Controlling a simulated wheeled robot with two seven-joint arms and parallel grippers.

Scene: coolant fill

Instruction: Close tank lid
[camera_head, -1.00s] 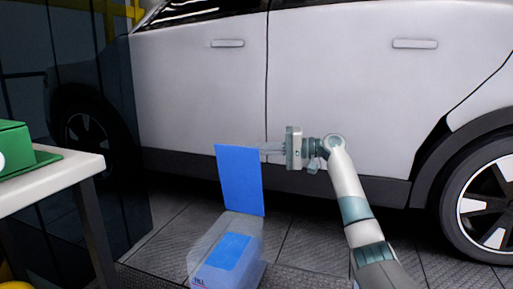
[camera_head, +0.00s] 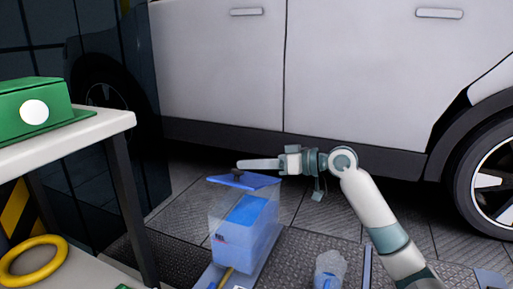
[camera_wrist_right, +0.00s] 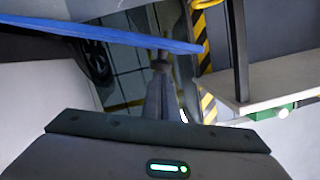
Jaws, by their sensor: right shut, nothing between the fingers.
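The tank (camera_head: 228,229) is a clear box with blue liquid inside, standing on the floor beside the car. Its blue lid (camera_head: 262,181) now lies low and tilted across the top. I cannot tell whether it touches the rim all round. A small dark knob (camera_head: 237,174) shows at the lid's far left part. My right gripper (camera_head: 243,163) is shut and empty, its fingers pointing left just above the lid, close to the knob. In the right wrist view the lid (camera_wrist_right: 100,33) crosses the top, seen nearly edge-on, near the gripper's fingertips (camera_wrist_right: 160,57). My left gripper is out of view.
A white table (camera_head: 90,138) with a green box (camera_head: 30,105) stands at the left. A yellow ring (camera_head: 35,262) lies lower left. A clear container (camera_head: 330,268) stands right of the tank. The white car (camera_head: 350,80) fills the background.

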